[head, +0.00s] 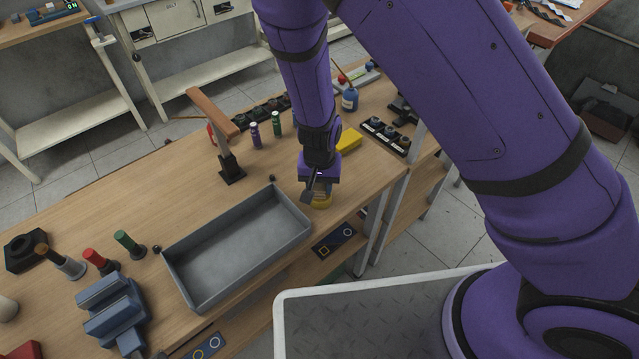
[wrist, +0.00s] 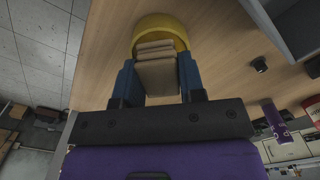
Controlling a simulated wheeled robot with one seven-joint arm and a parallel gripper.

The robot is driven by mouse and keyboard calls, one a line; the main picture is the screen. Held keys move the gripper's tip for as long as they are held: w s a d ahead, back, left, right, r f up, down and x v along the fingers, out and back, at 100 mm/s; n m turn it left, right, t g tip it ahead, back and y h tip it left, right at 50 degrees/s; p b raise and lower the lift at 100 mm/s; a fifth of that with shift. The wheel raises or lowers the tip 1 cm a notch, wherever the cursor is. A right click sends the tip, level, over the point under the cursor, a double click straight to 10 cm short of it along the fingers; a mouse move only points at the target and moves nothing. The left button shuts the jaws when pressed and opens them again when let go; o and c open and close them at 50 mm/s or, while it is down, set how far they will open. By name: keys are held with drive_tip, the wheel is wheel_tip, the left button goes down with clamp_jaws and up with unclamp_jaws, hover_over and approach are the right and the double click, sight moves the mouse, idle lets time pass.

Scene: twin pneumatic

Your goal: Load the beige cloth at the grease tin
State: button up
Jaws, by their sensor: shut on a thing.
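My gripper (wrist: 157,85) is shut on the folded beige cloth (wrist: 156,72), which sits between its two blue fingers in the wrist view. The yellow grease tin (wrist: 160,24) lies just beyond the fingertips, and the cloth's far end overlaps its opening in the picture. I cannot tell whether the cloth touches the tin's contents. In the head view, the tin (head: 321,202) stands on the bench near its front edge, directly below my gripper (head: 314,190). The cloth is mostly hidden there by the gripper.
A grey open tray (head: 240,245) lies left of the tin on the wooden bench. A yellow block (head: 349,141) and a black holder with several knobs (head: 385,135) are behind right. A hammer-like tool on a black stand (head: 231,168) rises behind the tray. Bare bench lies left of it.

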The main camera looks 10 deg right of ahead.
drive_tip(key=shift+f, duration=0.6)
idle(1.5)
drive_tip(key=shift+r, duration=3.55)
